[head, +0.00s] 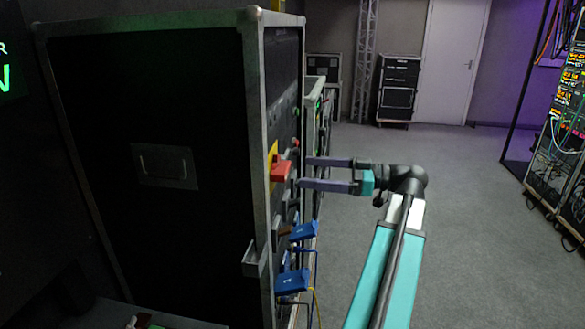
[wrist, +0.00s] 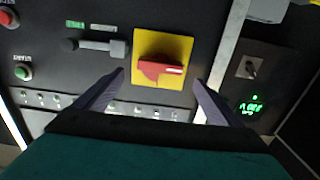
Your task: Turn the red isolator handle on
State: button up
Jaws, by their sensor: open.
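The red isolator handle (wrist: 156,69) sits on a yellow square plate (wrist: 181,47) in the wrist view. Its bar lies roughly sideways in that picture, with a white mark toward its right end. In the head view the handle (head: 281,170) sticks out from the front panel of the black case. My gripper (head: 304,171) is open and empty, its fingers pointing at the panel just in front of the handle. In the wrist view my gripper (wrist: 159,79) has one finger on each side of the handle, with gaps on both sides. I cannot tell whether either finger touches the panel.
Blue connectors (head: 304,231) with cables stick out below the handle. A grey latch-like lever (wrist: 95,45) and a green button (wrist: 22,72) are left of the plate. A small switch (wrist: 251,68) and a green-lit display (wrist: 252,106) are right. Open floor (head: 470,220) lies right.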

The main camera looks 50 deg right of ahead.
aim_at(289, 170)
jog(key=shift+p+x, duration=0.5)
jog(key=shift+x, duration=2.65)
jog(key=c, duration=1.1)
